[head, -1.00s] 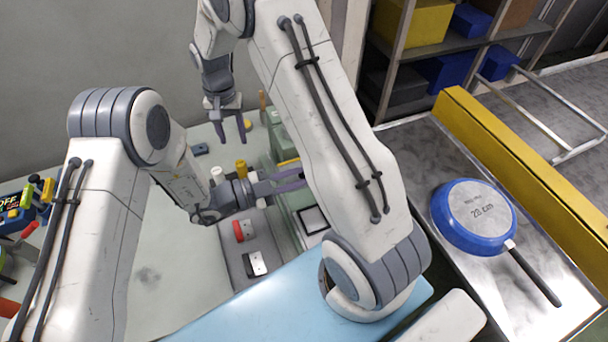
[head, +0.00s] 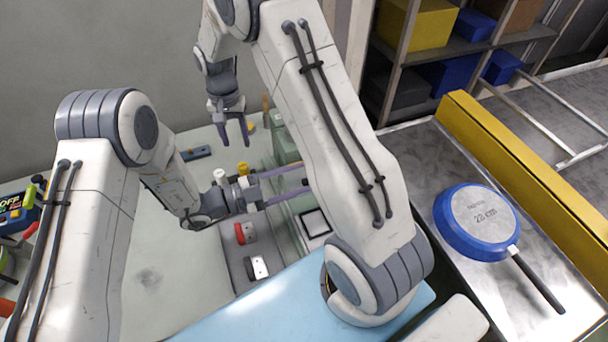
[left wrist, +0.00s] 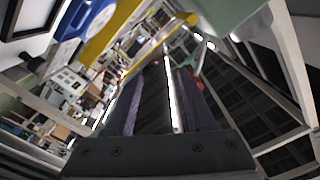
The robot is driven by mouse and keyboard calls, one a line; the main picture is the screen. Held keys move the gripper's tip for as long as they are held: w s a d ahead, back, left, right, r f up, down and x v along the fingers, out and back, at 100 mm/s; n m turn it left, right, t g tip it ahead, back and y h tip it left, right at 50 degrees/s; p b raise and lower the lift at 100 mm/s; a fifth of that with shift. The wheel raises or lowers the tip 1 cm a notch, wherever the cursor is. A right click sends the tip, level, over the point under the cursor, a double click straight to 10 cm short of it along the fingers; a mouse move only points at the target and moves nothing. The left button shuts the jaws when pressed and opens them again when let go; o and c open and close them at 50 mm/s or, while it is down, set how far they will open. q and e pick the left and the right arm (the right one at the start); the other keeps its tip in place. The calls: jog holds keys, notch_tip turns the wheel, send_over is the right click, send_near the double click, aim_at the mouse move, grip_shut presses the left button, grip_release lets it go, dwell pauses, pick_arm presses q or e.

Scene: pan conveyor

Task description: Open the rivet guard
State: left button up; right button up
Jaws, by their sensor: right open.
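A pale, see-through panel edge (head: 284,232) stands beside the green machine (head: 284,146); it may be the rivet guard, but my arm hides much of this area. My left gripper (head: 304,180) reaches rightward at the machine, its two fingers apart. In the left wrist view the dark fingers (left wrist: 160,95) are spread, with a thin bright bar (left wrist: 174,95) showing between them; I cannot tell if they touch it. My right gripper (head: 234,136) hangs open and empty, pointing down, above and left of the machine.
A grey panel carries a red control (head: 245,233) and a white one (head: 257,267). A yellow knob (head: 243,168) is close to my left gripper. A blue pan (head: 478,222) lies upside down on the metal table at right, beside a yellow rail (head: 520,155). My arms cross closely.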

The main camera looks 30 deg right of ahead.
pick_arm(q)
jog(key=w+a, duration=0.2)
jog(key=a, duration=0.7)
jog(key=shift+a, duration=0.2)
